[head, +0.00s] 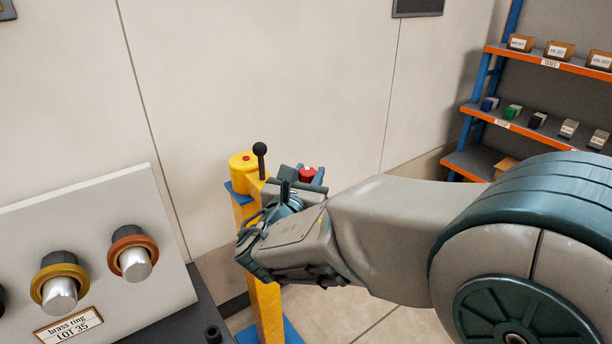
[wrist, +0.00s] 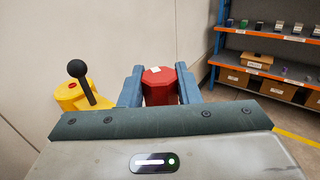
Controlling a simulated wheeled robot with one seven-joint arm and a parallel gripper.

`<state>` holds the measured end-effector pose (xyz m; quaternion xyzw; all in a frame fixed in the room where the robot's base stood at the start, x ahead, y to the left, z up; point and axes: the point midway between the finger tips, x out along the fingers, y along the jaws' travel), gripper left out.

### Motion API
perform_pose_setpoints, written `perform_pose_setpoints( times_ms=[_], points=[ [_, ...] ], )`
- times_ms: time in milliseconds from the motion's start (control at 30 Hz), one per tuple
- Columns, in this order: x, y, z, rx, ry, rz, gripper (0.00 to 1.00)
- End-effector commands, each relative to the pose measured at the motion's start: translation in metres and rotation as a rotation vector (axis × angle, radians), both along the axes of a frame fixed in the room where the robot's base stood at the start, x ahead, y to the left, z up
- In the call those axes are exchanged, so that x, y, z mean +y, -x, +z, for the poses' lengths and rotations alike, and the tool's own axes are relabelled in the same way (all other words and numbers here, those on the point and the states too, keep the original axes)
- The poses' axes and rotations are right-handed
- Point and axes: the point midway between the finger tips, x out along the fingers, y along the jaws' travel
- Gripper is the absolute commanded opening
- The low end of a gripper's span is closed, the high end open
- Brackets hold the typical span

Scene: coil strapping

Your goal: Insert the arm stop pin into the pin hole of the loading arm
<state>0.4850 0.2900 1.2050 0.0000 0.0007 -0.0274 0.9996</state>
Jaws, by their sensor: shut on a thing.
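The arm stop pin shows as a red faceted head (wrist: 160,88) between the two blue-grey fingers of my gripper (wrist: 160,75) in the wrist view. The gripper is shut on it. In the head view, the red head (head: 307,174) shows just beyond my gripper (head: 300,186). The pin's shank is hidden. The loading arm appears to be part of the yellow post unit (head: 243,163), with a black ball-ended lever (head: 260,150), just left of and behind my gripper. The yellow top (wrist: 70,92) is left of the fingers in the wrist view. I cannot see the pin hole.
A grey panel (head: 90,215) with brass-ringed knobs stands at the left, with a dark surface beside it. A blue and orange shelf (head: 545,60) with small boxes stands at the right. A pale wall (head: 270,70) is close behind the yellow post.

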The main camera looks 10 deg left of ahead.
Motion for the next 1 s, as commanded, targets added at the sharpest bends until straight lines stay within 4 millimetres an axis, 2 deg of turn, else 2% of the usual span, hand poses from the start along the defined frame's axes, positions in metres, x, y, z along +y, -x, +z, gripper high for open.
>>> perform_pose_setpoints(
  times_ms=[533, 1000],
  points=[
    [0.001, 0.0, -0.052, 0.0, 0.0, 0.002, 0.0],
    [0.001, 0.0, -0.057, 0.0, 0.0, 0.002, 0.0]
  ],
)
